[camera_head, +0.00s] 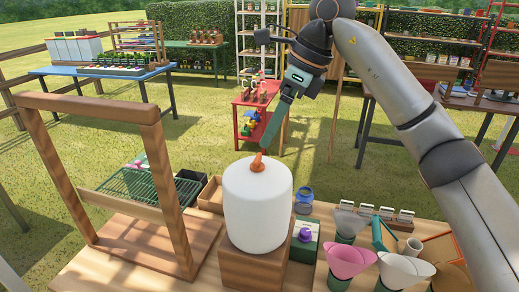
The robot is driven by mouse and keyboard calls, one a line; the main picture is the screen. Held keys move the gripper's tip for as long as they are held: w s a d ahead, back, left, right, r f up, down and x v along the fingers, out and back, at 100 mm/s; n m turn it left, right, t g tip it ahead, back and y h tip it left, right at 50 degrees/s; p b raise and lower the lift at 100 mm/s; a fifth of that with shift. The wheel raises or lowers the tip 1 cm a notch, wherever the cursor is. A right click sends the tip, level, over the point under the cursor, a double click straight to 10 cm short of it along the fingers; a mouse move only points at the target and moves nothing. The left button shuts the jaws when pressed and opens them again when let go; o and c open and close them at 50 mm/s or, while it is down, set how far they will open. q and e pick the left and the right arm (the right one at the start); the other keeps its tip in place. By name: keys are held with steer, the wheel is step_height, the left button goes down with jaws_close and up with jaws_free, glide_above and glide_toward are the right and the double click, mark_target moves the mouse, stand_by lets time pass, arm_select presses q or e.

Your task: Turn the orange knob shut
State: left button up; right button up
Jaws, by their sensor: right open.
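The orange knob (258,162) sits on top of a white rounded tank (257,205). The tank stands on a wooden block (245,265) on the table. My right gripper (275,150) reaches down from the upper right, its greenish fingers tilted toward the knob. Its fingertips are just above and to the right of the knob. The jaws are open, but the fingers overlap from this angle, so the gap between them hardly shows. I cannot tell whether a fingertip touches the knob. My left gripper is not in view.
A wooden frame (160,165) stands left of the tank, with a green wire rack (135,190) behind it. Right of the tank are a green box with a purple knob (305,235), a pink funnel (350,260) and white funnels (405,270). A red side table (262,105) stands beyond.

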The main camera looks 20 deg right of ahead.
mark_target(257, 157)
steer(key=x, duration=0.7)
steer(key=shift+w+a+p, duration=0.1)
steer(key=shift+w+p, duration=0.05)
steer(key=shift+p, duration=0.2)
jaws_close()
